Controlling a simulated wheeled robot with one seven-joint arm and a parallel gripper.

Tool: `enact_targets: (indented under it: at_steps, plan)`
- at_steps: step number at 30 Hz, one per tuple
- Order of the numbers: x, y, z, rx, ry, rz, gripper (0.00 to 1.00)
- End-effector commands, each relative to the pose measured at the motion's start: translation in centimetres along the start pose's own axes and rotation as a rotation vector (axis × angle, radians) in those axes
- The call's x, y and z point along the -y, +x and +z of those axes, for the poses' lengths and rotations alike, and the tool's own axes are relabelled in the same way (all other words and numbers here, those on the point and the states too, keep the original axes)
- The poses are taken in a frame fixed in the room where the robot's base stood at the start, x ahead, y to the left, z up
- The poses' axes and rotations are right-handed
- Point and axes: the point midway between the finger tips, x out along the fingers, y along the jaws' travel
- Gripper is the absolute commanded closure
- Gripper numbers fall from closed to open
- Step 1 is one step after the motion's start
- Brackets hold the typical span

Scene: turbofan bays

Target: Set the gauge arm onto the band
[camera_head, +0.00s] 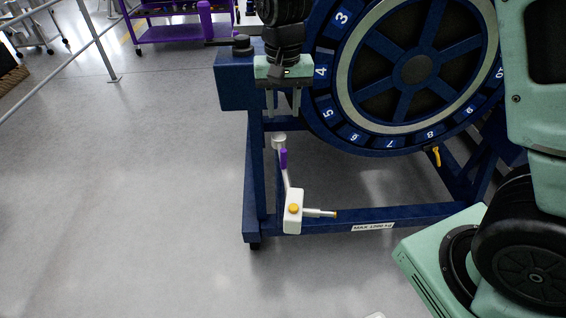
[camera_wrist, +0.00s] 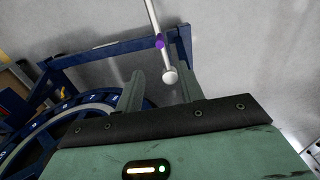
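The gauge arm appears as a white rod with a round white end (camera_head: 278,140), a purple sleeve (camera_head: 283,159) and a white box (camera_head: 293,211) with a yellow button and a stub pointing right. What supports it is unclear. My gripper (camera_head: 284,112) is above the round end, fingers pointing down and apart, with nothing visibly held. In the wrist view my gripper (camera_wrist: 158,78) has the round end (camera_wrist: 170,76) between its fingers in the picture, nearer the right one. A pale ring (camera_head: 345,82) on the blue numbered wheel may be the band; I cannot be sure.
The blue wheel stand has a low front beam (camera_head: 390,214) labelled with a maximum load. A blue block (camera_head: 238,80) with a dark knob is beside my gripper. A yellow-handled part (camera_head: 436,155) hangs under the wheel. A purple cart (camera_head: 178,28) stands behind. Floor at left is clear.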

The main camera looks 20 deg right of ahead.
Motion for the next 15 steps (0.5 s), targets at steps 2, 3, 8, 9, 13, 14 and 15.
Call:
enact_targets:
  at_steps: [2,3,8,9,13,14,15]
  plan:
    - [-0.1,0.8,-0.1,0.001,0.005,0.003,0.62]
    - [-0.1,1.3,-0.1,0.002,0.005,0.003,0.62]
    - [-0.1,4.3,0.0,0.004,0.003,0.003,0.62]
    - [-0.1,5.1,0.0,0.004,0.003,0.003,0.62]
    - [-0.1,7.9,0.0,0.004,0.002,0.004,0.62]
    - [-0.1,8.5,0.1,0.005,0.003,0.004,0.62]
    - [-0.1,9.3,0.1,0.004,0.003,0.003,0.62]
